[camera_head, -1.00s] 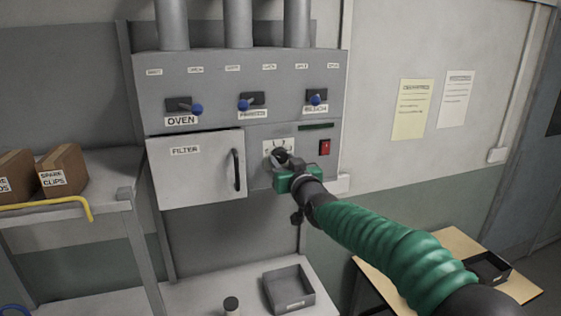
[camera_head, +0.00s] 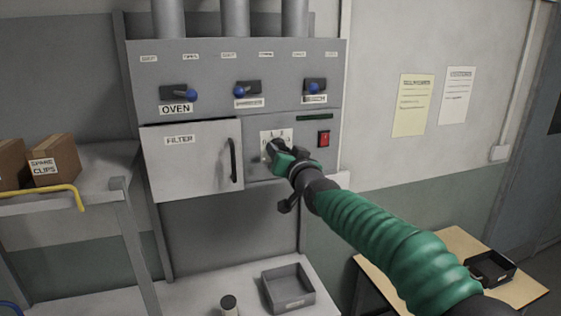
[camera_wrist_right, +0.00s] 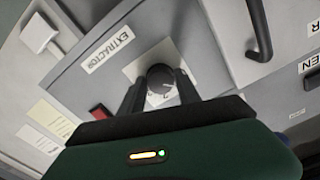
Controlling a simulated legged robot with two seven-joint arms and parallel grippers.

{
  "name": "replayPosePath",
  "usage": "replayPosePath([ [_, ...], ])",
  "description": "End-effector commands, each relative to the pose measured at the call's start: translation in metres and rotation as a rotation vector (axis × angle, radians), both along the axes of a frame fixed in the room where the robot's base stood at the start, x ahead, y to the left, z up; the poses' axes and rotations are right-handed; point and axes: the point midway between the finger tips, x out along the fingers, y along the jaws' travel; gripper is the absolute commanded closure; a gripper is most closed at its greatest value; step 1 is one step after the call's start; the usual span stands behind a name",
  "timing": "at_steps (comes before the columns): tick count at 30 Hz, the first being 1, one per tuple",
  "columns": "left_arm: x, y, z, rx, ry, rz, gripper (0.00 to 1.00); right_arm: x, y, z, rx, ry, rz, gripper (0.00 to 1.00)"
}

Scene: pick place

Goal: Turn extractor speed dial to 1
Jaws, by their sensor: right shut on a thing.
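The extractor speed dial is a round dark knob (camera_wrist_right: 160,82) on a white square plate, with the EXTRACTOR label (camera_wrist_right: 108,50) beside it in the right wrist view. In the head view the white dial plate (camera_head: 270,136) shows above my gripper, while the knob is mostly hidden. My right gripper (camera_head: 280,154) is at the plate, its two dark fingers on either side of the knob, shut on it. A digit on the plate shows beside the knob, but I cannot tell the setting. My left gripper is not in view.
A red switch (camera_head: 323,138) is right of the dial. The FILTER door (camera_head: 190,165) with its dark handle (camera_head: 233,160) is to the left. Levers with blue knobs (camera_head: 241,91) line the panel above. A grey tray (camera_head: 288,290) lies below.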

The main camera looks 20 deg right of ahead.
Motion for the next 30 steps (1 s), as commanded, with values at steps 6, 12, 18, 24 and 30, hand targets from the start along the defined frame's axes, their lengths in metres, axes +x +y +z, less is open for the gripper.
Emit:
replayPosePath([
  [6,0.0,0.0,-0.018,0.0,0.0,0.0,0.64,-0.001,0.0,0.005,0.175,-0.01,-0.002,1.0],
  [12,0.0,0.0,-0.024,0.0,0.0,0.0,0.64,-0.001,0.0,0.006,0.304,-0.005,-0.001,1.0],
  [18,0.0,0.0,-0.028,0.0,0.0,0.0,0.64,-0.001,-0.001,0.007,0.383,-0.003,-0.002,1.0],
  [24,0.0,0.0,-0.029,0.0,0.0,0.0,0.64,-0.001,-0.001,0.008,0.416,-0.001,-0.001,1.0],
  [30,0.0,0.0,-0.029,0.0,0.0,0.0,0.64,-0.001,-0.001,0.008,0.421,-0.001,-0.001,1.0],
])
